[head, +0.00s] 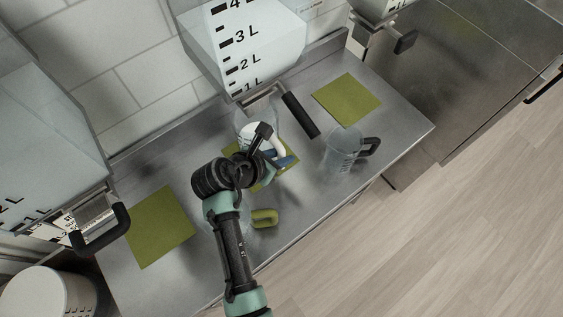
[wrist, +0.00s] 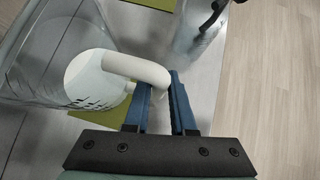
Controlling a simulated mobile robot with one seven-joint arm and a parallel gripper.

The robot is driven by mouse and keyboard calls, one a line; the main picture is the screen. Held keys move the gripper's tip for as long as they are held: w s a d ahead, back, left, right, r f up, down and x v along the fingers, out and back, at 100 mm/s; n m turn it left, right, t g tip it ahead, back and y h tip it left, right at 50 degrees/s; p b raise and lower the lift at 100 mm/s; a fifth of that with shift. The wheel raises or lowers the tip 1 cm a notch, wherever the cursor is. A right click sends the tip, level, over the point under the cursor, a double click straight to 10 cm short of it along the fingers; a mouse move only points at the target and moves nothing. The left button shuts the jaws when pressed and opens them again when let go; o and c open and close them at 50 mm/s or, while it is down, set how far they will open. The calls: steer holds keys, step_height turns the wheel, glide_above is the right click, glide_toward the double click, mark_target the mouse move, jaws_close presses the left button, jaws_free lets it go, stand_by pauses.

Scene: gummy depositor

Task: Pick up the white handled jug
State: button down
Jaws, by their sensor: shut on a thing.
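The white handled jug is clear with a white handle (wrist: 138,68); the handle also shows in the head view (head: 277,141). The jug stands over the middle green mat (head: 286,160), under the middle dispenser, and my arm hides part of it. My gripper (wrist: 160,82) has its blue fingers shut on the white handle near its free end. The gripper also shows in the head view (head: 284,161). I cannot tell whether the jug's base touches the mat.
A clear jug with a dark handle (head: 343,150) stands to the right on the steel counter (head: 393,133). A jug with a green handle (head: 264,217) stands close to my arm. Green mats lie at left (head: 159,226) and right (head: 346,98). A black dispenser lever (head: 300,114) hangs close above.

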steer(key=s+d+b, duration=0.3)
steer(key=s+d, duration=0.8)
steer(key=s, duration=0.4)
steer(key=shift+s+d+r, duration=0.2)
steer(key=shift+s+d, duration=0.05)
steer(key=shift+s, duration=0.15)
steer(key=c, duration=1.3)
jaws_free()
jaws_close()
steer(key=shift+r, duration=0.1)
